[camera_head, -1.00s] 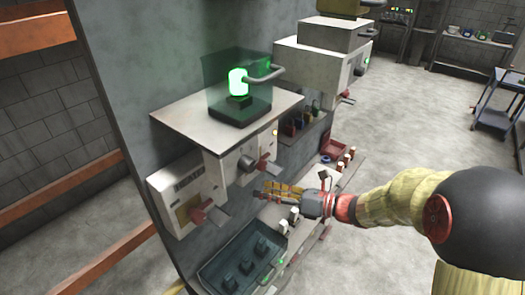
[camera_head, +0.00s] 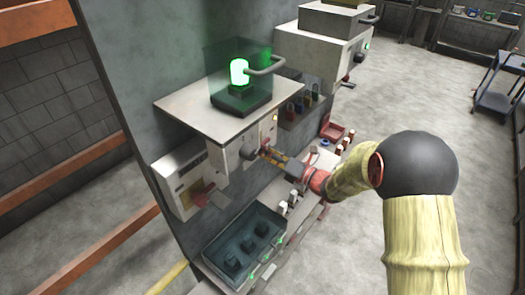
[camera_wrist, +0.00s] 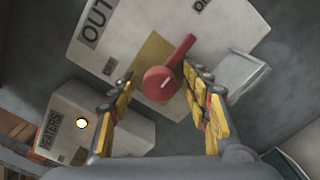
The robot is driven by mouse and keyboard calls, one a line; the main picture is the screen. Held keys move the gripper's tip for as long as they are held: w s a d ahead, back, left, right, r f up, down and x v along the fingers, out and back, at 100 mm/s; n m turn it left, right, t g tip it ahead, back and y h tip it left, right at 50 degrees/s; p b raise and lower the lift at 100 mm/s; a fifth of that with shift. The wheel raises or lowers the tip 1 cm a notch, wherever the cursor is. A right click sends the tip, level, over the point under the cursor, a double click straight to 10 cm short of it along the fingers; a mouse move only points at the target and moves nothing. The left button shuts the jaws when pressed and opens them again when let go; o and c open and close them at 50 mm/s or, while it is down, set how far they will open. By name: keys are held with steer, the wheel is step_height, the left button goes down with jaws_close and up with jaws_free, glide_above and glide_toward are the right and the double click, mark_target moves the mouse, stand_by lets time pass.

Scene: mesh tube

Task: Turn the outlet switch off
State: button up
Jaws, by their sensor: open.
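The outlet switch box (camera_head: 228,152) is a pale panel mounted on a grey column, and its lettering starting "OUT" shows in the wrist view. Its red rotary switch (camera_wrist: 160,83) has a round hub and a lever pointing up and right, towards a partly cut-off label. My gripper (camera_head: 266,153) is at the front of the box. In the wrist view my gripper (camera_wrist: 157,78) is open, with one yellow finger either side of the red switch. The right finger is close to the lever; I cannot tell whether they touch. In the head view the fingers partly hide the switch.
A green lamp (camera_head: 239,72) glows in a clear guard above the box. Another switch box (camera_head: 184,175) with a red handle sits to the left. A dark blue tray (camera_head: 232,256) lies below. A further box (camera_head: 322,58) stands behind.

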steer(key=shift+c, duration=1.2)
steer(key=c, duration=0.9)
